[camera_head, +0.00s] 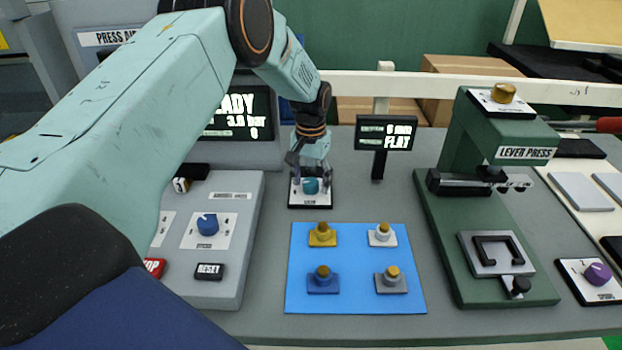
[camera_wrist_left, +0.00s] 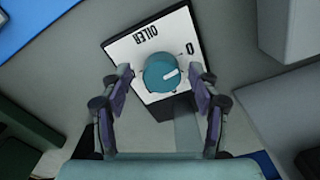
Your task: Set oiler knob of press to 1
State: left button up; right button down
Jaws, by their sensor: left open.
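The oiler knob (camera_head: 311,186) is a round teal knob on a white plate with a black edge, at the back middle of the bench. In the left wrist view the knob (camera_wrist_left: 161,74) has a white pointer mark aimed right. The plate (camera_wrist_left: 143,38) reads OILER, with a 0 at its right corner. Another mark by the right finger is partly hidden, so I cannot read it. My left gripper (camera_head: 311,170) is open, pointing down over the knob, with one finger on each side and visible gaps to it. My right gripper is out of view.
A control panel (camera_head: 225,274) with a blue knob (camera_head: 208,224) and RESET button stands left. A small display (camera_head: 386,133) stands behind right. The green lever press (camera_head: 480,215) and a purple knob (camera_head: 597,274) are right.

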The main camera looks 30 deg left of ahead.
pick_arm(q)
jog(key=shift+a, duration=0.1)
jog(key=shift+a+f, duration=0.1)
jog(key=c, duration=1.2)
jog(key=shift+w, duration=0.1)
jog(key=shift+m, duration=0.4)
jog(key=m, duration=0.8)
jog(key=shift+m, duration=0.4)
jog(key=shift+w, duration=0.1)
